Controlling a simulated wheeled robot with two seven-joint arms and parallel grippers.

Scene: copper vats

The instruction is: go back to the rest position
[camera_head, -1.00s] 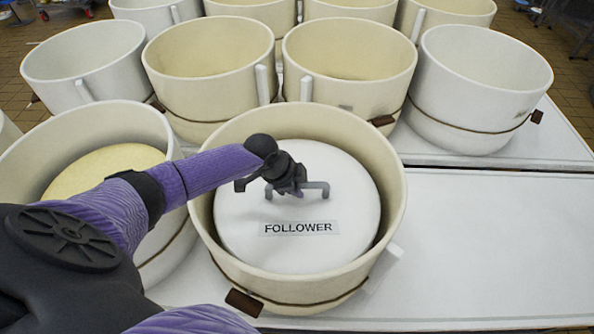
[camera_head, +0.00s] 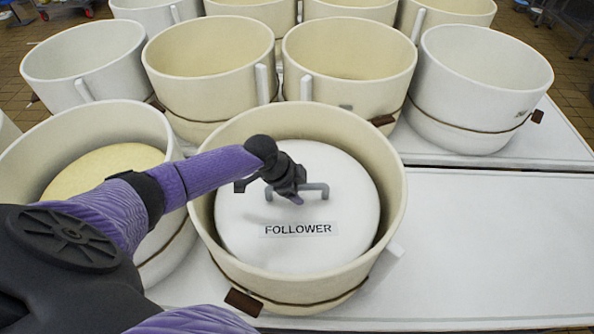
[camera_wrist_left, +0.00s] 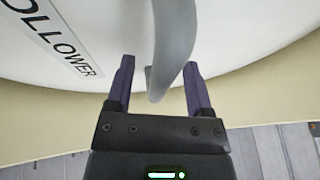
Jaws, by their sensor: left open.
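The white round follower (camera_head: 300,245), labelled FOLLOWER, sits inside a cream tub (camera_head: 393,180) in front of me. A grey handle (camera_head: 322,190) stands up from its middle. My left gripper (camera_head: 296,198) is over the follower at the handle. In the left wrist view my left gripper (camera_wrist_left: 158,85) is open, with its two dark fingers apart and the grey handle (camera_wrist_left: 174,45) showing between them. I cannot tell whether a finger touches the handle. My right gripper is not in view.
A tub with a yellow cheese-like disc (camera_head: 100,168) stands to the left. Several empty tubs (camera_head: 345,50) stand in rows behind. The white table (camera_head: 490,250) to the right is clear.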

